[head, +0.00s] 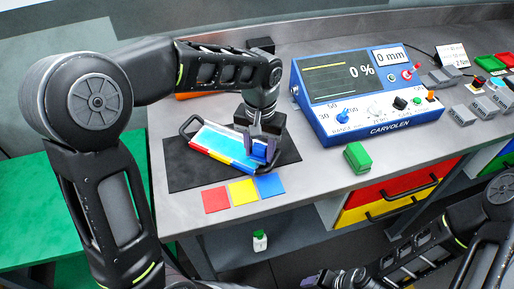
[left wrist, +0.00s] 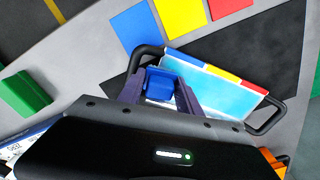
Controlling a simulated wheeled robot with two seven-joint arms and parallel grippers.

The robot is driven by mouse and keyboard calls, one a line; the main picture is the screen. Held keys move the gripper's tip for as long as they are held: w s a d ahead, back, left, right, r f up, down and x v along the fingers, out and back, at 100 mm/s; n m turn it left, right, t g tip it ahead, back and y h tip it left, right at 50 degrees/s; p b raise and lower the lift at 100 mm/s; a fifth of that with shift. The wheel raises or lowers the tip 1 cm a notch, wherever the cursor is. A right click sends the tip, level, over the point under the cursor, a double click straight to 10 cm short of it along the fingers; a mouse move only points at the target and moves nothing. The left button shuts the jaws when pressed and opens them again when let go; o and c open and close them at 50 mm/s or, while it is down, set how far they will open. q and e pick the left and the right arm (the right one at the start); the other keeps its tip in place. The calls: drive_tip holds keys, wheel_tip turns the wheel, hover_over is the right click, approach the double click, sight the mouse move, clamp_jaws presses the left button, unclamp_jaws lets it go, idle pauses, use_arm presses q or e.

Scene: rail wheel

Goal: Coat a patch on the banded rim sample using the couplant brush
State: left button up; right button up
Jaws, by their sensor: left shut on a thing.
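The banded rim sample (head: 208,140) lies on a black mat (head: 188,174), with a pale blue top, two black end handles and red, yellow, white and blue bands along one edge. It also shows in the left wrist view (left wrist: 217,83). My left gripper (head: 259,150) is over its right end, shut on a blue block (left wrist: 160,82) that looks like the couplant brush. The block's lower end is hidden, so I cannot tell whether it touches the sample. My right gripper (head: 312,280) is low at the bottom edge, small and partly cut off, its jaws unclear.
Red (head: 216,199), yellow (head: 243,191) and blue (head: 269,185) squares lie in front of the mat. A green block (head: 357,157) sits right of them. A blue instrument box (head: 366,93) stands behind, reading 0 %. A small bottle (head: 260,240) is below the bench edge.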

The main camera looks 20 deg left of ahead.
sight(228, 146)
use_arm(q)
drive_tip(key=shift+d+f, duration=0.1)
drive_tip(key=shift+d, duration=0.05)
drive_tip(key=shift+w+a, duration=0.2)
drive_tip(key=shift+a, duration=1.45)
drive_tip(key=shift+a, duration=0.1)
drive_tip(key=shift+w+a, duration=0.15)
drive_tip(key=shift+a, duration=0.65)
drive_tip(key=shift+w+a, duration=0.1)
drive_tip(key=shift+a, duration=0.65)
drive_tip(key=shift+w+a+p, duration=0.15)
drive_tip(key=shift+a+p, duration=0.2)
drive_tip(key=shift+a, duration=1.25)
drive_tip(key=shift+f, duration=0.1)
